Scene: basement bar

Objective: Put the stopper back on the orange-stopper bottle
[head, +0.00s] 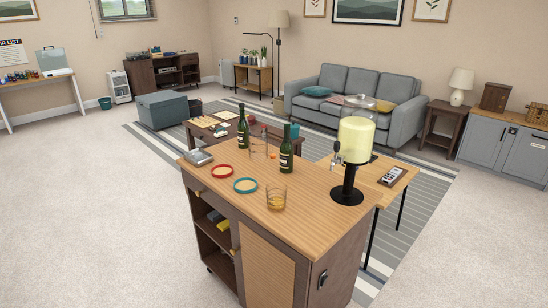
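A wooden bar cart (315,215) stands in front of me. Two dark green bottles stand upright at its far side, one at the left (243,130) and one nearer the middle (286,150). A clear glass vessel (258,147) stands between them; it is too small to tell its details. Neither of my grippers is in view.
Carpet (90,220) is clear left of the cart. A low table stands behind.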

